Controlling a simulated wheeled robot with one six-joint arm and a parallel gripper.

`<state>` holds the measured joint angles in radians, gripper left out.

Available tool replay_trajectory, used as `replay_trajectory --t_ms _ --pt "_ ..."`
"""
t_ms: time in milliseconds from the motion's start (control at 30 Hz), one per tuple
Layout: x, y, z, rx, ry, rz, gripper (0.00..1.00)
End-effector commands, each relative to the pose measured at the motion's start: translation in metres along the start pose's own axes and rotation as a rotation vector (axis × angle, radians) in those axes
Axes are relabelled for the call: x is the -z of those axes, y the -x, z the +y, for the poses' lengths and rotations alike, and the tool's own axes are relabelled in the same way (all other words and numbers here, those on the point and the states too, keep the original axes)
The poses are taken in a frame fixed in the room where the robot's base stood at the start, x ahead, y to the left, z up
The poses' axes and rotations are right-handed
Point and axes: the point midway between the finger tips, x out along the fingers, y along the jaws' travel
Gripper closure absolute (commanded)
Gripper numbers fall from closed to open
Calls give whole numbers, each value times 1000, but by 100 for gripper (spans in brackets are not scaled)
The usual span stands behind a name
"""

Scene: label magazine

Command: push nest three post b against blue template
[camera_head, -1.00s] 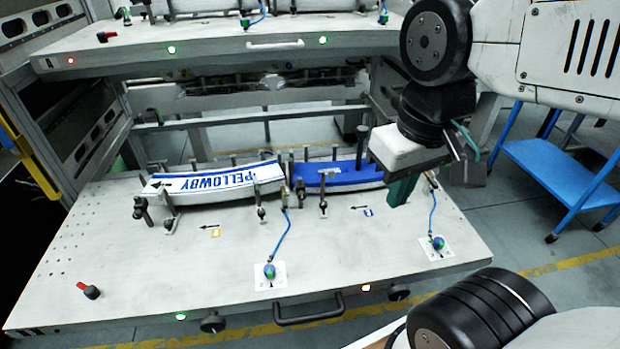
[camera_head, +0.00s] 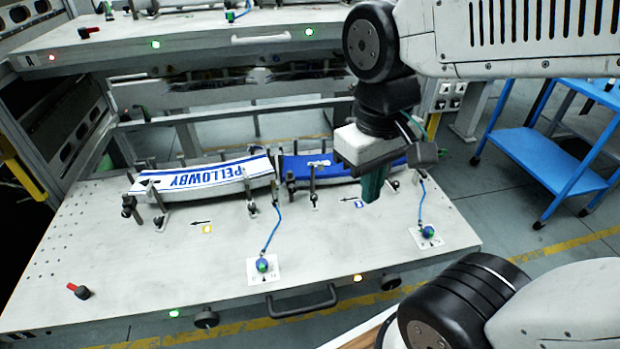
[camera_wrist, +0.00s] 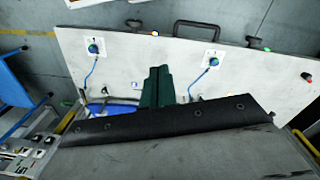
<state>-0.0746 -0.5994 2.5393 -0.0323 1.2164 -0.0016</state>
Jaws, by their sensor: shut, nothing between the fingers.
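The blue template (camera_head: 302,166) lies on the pulled-out lower shelf (camera_head: 140,265), right of a white template lettered PELLOWBY (camera_head: 205,177). My gripper (camera_head: 374,186) is shut and empty, its green fingers pointing down in front of the blue template's right part and hiding some of it. Dark posts stand along the templates' edges, one (camera_head: 313,184) at the blue template's front. I cannot tell which is nest three post b, nor whether the fingers touch a post. In the wrist view my green fingers (camera_wrist: 157,86) show beside part of the blue template (camera_wrist: 110,109).
Two blue-green knobs on cords, left (camera_head: 262,265) and right (camera_head: 428,232), sit on the shelf front. A red-tipped peg (camera_head: 78,291) stands at the front left. An upper shelf (camera_head: 200,38) overhangs behind.

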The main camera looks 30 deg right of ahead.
Motion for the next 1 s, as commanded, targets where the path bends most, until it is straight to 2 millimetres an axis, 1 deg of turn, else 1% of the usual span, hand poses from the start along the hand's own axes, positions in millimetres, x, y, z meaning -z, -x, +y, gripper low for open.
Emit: replay_trajectory --t_ms 33,167,267,300,367,400,500,600,700,800,900,1000 --pt "12 -9 -1 -23 67 -39 100" --pt "50 -30 0 -96 343 -88 100" --pt "84 -50 -1 -152 630 -116 100" --pt "98 -58 -2 -174 763 -126 100" --pt "121 -72 -5 -207 980 -143 100" --pt "137 -82 -8 -231 1141 -154 100" --pt "172 -98 -14 -286 1513 -170 100" --pt "198 -103 -17 -341 1802 -172 100" --pt "213 -97 -18 -394 1997 -163 100" --pt "218 -96 -20 -414 2108 -167 100" --pt "219 -98 -19 -414 2147 -174 100" --pt "220 -106 -16 -412 2152 -177 100"
